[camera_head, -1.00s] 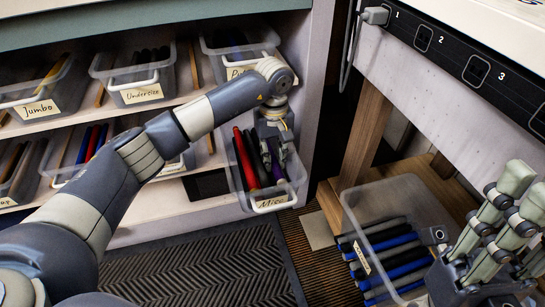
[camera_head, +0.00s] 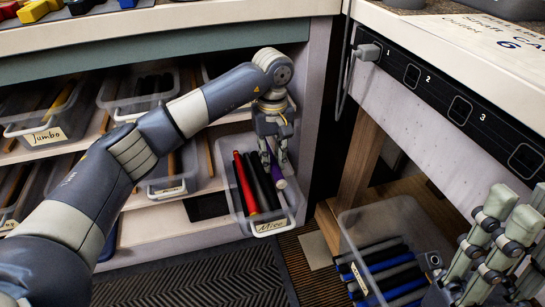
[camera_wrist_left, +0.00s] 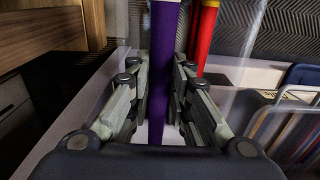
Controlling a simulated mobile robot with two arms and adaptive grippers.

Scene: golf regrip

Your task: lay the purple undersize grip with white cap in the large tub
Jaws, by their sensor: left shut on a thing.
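My left gripper (camera_head: 273,157) is shut on a purple grip (camera_head: 277,172), at the clear bin (camera_head: 283,217) labelled Misc. In the left wrist view the purple grip (camera_wrist_left: 167,35) stands between the two fingers. I cannot make out its white cap clearly. Beside it in the bin stand a red grip (camera_head: 245,184) and dark grips (camera_head: 263,187). A large clear tub (camera_head: 352,235) sits low at right, with several black and blue grips lying in it. My right gripper (camera_head: 497,238) is at the lower right; its opening is unclear.
Shelves at left hold labelled clear bins, among them a Jumbo bin (camera_head: 38,137). A wooden table leg (camera_head: 362,158) stands between the Misc bin and the tub. A bench with a power strip (camera_head: 440,90) overhangs the tub. Dark mats cover the floor.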

